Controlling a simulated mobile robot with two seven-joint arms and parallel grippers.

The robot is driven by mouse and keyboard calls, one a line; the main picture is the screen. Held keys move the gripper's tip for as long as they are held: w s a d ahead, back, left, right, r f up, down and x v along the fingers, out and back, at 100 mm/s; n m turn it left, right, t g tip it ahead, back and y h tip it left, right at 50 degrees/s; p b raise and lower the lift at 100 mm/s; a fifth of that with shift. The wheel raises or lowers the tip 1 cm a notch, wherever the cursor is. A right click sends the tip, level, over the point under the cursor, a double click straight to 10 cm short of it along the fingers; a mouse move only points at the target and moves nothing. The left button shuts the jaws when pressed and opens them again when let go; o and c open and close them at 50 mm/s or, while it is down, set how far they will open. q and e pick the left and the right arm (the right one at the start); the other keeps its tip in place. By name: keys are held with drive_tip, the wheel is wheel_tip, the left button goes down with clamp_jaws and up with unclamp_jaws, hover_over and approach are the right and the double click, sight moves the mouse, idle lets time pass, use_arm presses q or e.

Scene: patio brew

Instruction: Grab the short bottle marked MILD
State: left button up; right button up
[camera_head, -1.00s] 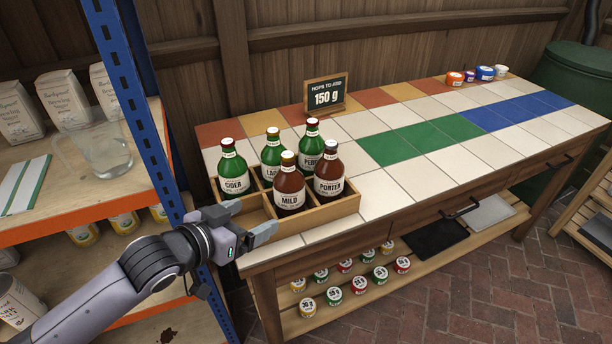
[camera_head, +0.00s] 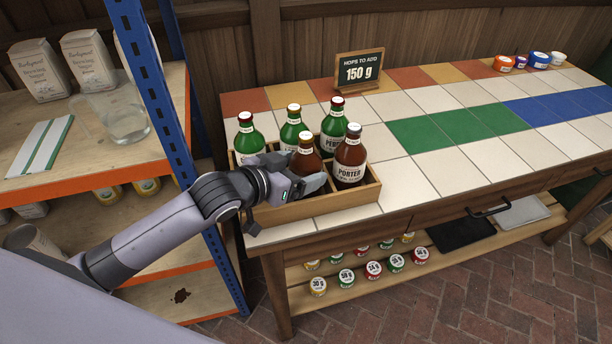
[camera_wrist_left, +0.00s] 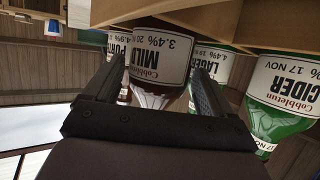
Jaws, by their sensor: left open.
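The short brown MILD bottle (camera_head: 306,152) with a yellow cap stands in the front of the wooden crate (camera_head: 352,205); my gripper hides its lower part in the head view. Its label (camera_wrist_left: 155,62) shows in the left wrist view. My left gripper (camera_head: 316,184) is open at the bottle; in the left wrist view its fingers (camera_wrist_left: 155,85) lie on either side of the MILD bottle. I cannot tell whether they touch it. My right gripper is not in view.
The brown PORTER bottle (camera_head: 349,160) stands close on the right. Green bottles, including CIDER (camera_head: 247,137) and PERRY (camera_head: 333,130), fill other compartments. A blue shelf post (camera_head: 160,100) stands left of the crate.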

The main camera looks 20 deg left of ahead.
use_arm(q)
drive_tip(key=shift+x, duration=1.1)
drive_tip(key=c, duration=1.1)
drive_tip(key=shift+r, duration=0.1)
drive_tip(key=shift+c, duration=0.5)
